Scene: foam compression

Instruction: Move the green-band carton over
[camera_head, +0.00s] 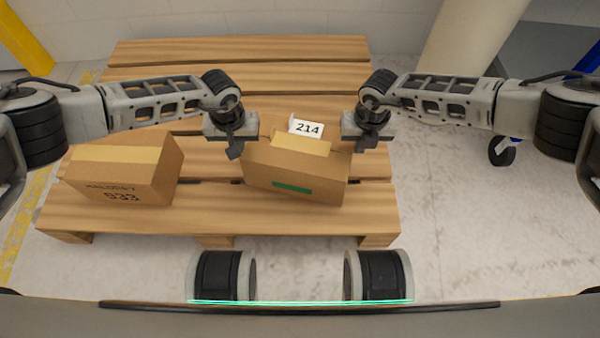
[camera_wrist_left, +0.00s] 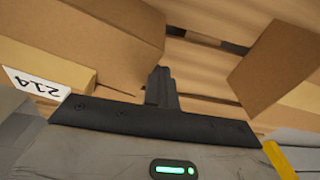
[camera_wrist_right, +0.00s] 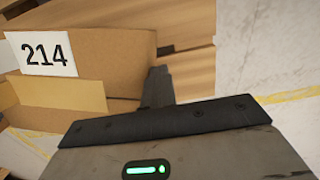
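The green-band carton (camera_head: 262,180) sits slightly turned at the front right of the pallet, its green band (camera_head: 291,188) on the front face. A white 214 label shows at its top; the carton also fills the upper left of the right wrist view (camera_wrist_right: 110,45). My left gripper (camera_head: 235,150) is at the carton's left side and my right gripper (camera_head: 358,146) at its right side. Each gripper's fingers look shut together as one narrow dark block, with nothing between them. Contact with the carton's sides and whether its underside touches the pallet cannot be told.
A second carton (camera_head: 120,175) marked 933 stands left on the wooden pallet (camera_head: 240,82), with a gap between the cartons. The pallet's back is clear. A pale column (camera_head: 468,40) stands behind right, and a yellow post (camera_head: 22,38) back left.

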